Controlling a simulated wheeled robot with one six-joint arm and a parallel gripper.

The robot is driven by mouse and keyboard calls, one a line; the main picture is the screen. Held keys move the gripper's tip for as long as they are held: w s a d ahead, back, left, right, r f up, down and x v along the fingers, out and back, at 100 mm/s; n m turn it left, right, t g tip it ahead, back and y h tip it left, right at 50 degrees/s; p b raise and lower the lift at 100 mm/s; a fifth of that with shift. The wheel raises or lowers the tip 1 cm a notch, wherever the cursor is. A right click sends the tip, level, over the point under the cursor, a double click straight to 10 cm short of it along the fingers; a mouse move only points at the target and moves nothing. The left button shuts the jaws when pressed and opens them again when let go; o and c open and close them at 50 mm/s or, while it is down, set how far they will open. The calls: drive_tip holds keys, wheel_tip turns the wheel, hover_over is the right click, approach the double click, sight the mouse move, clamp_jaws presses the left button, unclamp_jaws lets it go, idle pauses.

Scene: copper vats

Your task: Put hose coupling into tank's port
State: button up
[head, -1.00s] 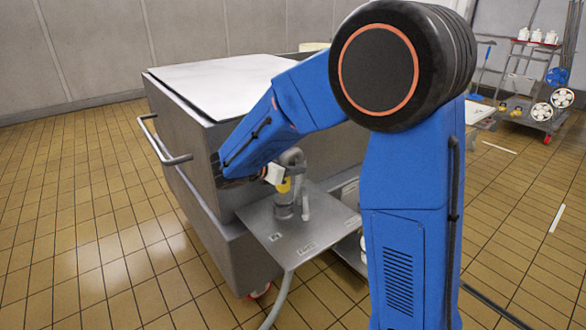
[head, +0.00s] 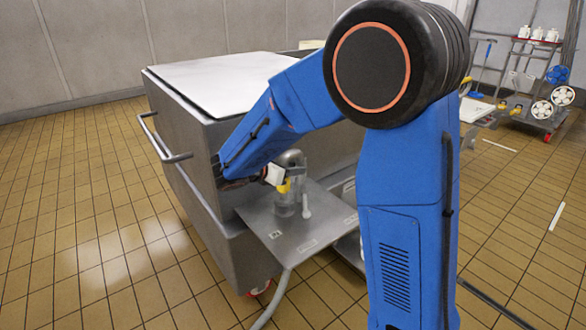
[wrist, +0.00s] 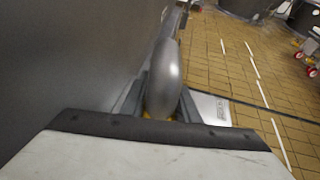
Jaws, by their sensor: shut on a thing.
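The tank (head: 185,115) is a big grey steel box with a pale lid and a side handle. My gripper (head: 279,180) is low beside its near right side, above a steel shelf (head: 275,238). It is shut on the hose coupling (head: 291,160), a grey rounded piece with yellow (head: 284,188) at the jaws. In the wrist view the coupling (wrist: 166,78) stands up between the jaws (wrist: 160,105), beside a grey wall. A grey upright shape shows below the coupling over the shelf. I cannot make out the port or whether the coupling touches it.
A grey hose (head: 270,312) runs down from the shelf's front edge to the floor. A cart (head: 530,85) with white jugs and wheels stands at the back right. The tiled floor (head: 90,200) on the left is clear.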

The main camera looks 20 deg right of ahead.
drive_tip(key=o, duration=1.3)
drive_tip(key=shift+c, duration=0.2)
drive_tip(key=v, duration=1.7)
drive_tip(key=s+d+f+m+g+y, duration=0.2)
drive_tip(key=s+d+m+g+y, duration=0.25)
drive_tip(key=s+d+m, duration=0.8)
drive_tip(key=s+d+f+m+t+y, duration=0.1)
drive_tip(key=s+m+y, duration=0.2)
drive_tip(key=s+m, duration=0.2)
drive_tip(key=s+d+f+m+t+y, duration=0.2)
drive_tip(key=s+m+y, duration=0.2)
drive_tip(key=s, duration=0.8)
drive_tip(key=shift+d+f+m, duration=0.2)
drive_tip(key=shift+d+m, duration=0.1)
drive_tip(key=shift+m, duration=0.75)
